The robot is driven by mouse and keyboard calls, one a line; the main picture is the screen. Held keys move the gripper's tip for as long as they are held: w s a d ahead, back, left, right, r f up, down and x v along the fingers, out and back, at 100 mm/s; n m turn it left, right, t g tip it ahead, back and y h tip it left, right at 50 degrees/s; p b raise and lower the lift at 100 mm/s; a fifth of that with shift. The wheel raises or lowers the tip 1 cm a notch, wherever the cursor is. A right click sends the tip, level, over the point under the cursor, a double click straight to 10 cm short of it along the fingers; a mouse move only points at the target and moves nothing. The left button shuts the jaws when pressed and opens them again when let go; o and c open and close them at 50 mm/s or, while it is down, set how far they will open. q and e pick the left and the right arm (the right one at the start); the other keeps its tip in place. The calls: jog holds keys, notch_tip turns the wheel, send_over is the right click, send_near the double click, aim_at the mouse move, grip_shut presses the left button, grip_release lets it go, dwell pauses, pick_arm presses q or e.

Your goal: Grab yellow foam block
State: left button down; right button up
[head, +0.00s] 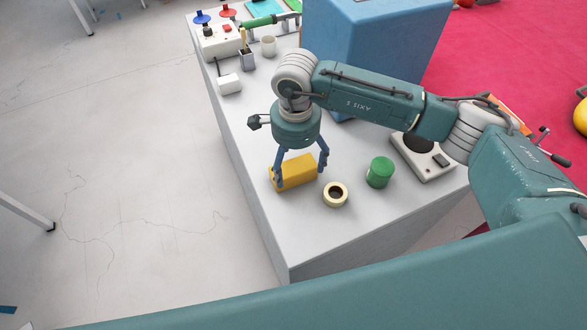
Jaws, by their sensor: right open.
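The yellow foam block (297,174) lies on the grey table near its left edge, in the lower middle of the head view. My right gripper (298,175) reaches down over it from above. Its two blue fingers are spread apart, one at the block's left end and one near its right end. Whether the fingertips touch the block cannot be told. The fingers cover small parts of the block's ends. My left gripper is not in view.
A tape roll (335,194) and a green cylinder (380,172) stand right of the block. A device with a black disc (423,155) is further right. A large blue box (375,45) stands behind my arm. Table (265,215) is clear in front of the block.

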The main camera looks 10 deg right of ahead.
aim_at(296, 170)
notch_tip(296, 170, down, 5)
jog(key=p, duration=0.2)
jog(key=shift+p, duration=0.3)
jog(key=shift+f, duration=0.2)
jog(key=c, duration=1)
